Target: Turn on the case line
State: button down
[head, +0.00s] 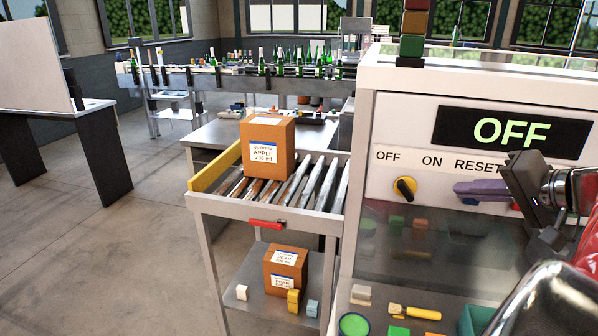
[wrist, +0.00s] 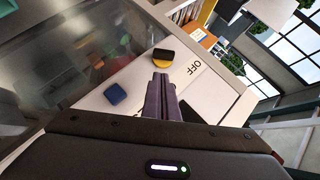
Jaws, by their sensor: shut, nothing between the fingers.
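The control panel (head: 436,110) on the right has a display (head: 513,131) reading OFF in green. Below it are the printed words OFF, ON and RESET. A round yellow knob with a black handle (head: 405,189) sits below OFF and ON. Its handle leans up-left toward OFF. My gripper (head: 458,189) is shut and empty, its purple fingers in front of the panel below RESET, right of the knob and apart from it. The wrist view shows the knob (wrist: 163,58) just beyond my fingertips (wrist: 161,80), and a blue button (wrist: 115,93) beside them.
A roller conveyor (head: 310,190) with an apple carton (head: 268,146) stands left of the panel. A pear carton (head: 286,269) sits on the shelf below. Bottles line a conveyor (head: 225,80) at the back. Small coloured items lie below the panel. The floor at left is clear.

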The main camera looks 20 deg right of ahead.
jog(key=shift+s+d+r, duration=0.35)
jog(key=shift+s+d, duration=0.25)
jog(key=shift+d, duration=0.2)
jog(key=shift+w+f, duration=0.1)
send_near(413, 195)
jog(key=w+d, duration=0.2)
jog(key=w+a+f, duration=0.2)
jog(key=shift+w+a+f, duration=0.2)
jog(key=shift+w+a, duration=0.15)
jog(key=shift+a, duration=0.05)
